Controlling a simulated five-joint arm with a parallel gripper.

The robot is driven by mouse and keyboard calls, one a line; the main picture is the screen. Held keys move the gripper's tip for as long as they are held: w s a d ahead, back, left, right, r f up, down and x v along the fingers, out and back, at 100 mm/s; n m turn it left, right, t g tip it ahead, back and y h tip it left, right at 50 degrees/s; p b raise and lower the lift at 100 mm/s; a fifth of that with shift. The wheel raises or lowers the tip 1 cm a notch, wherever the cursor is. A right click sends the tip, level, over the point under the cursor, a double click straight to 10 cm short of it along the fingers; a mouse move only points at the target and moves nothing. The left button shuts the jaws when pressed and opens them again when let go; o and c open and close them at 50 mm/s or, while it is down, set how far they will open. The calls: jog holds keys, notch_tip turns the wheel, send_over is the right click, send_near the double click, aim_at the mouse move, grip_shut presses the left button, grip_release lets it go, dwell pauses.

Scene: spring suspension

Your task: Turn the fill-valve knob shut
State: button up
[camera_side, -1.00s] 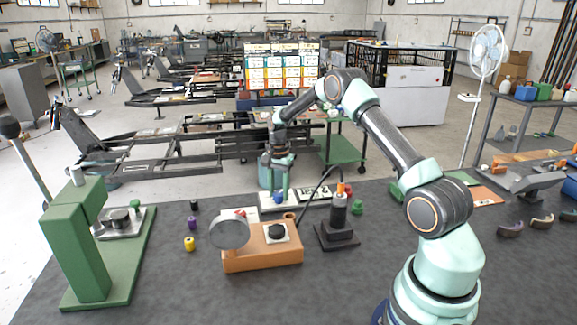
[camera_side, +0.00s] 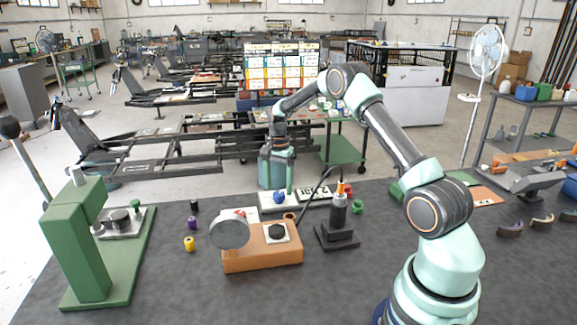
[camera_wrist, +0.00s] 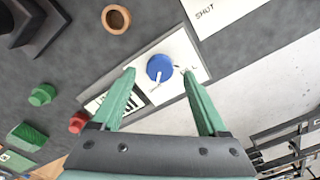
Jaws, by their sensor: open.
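The fill-valve knob (camera_wrist: 160,68) is a round blue knob with a white pointer, on a white plate (camera_wrist: 182,48). In the wrist view the pointer aims down and slightly left, toward my gripper's base. In the side view the knob (camera_side: 279,197) sits near the bench's back edge. My gripper (camera_wrist: 158,73) is open, its two green fingers to either side of the knob in the wrist view. No contact with the knob shows, and the height gap is hard to judge. A white card reading SHUT (camera_wrist: 207,12) lies beside the plate.
A black stand (camera_side: 337,236) with a dark cylinder, a green part (camera_side: 357,206) and an orange block (camera_side: 262,260) with a round disc are nearby. An orange ring (camera_wrist: 116,18) lies close to the plate. A green press (camera_side: 82,250) stands at left.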

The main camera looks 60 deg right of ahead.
aim_at(279, 193)
notch_tip(279, 193, up, 10)
dwell(0.3)
jog(key=shift+f, duration=0.1)
jog(key=s+a+r+n+t, duration=0.2)
jog(key=s+a+r+n, duration=0.2)
jog(key=a+r, duration=0.25)
jog(key=s+a+r+n+t, duration=0.1)
jog(key=s+a+r+n, duration=0.2)
jog(key=a+r+n, duration=0.35)
jog(key=s+a+f+n+t, duration=0.2)
jog(key=s+a+n, duration=0.4)
jog(key=s+a, duration=0.5)
jog(key=shift+s+f+t, duration=0.3)
jog(key=shift+s+f, duration=0.1)
jog(key=shift+f, duration=0.25)
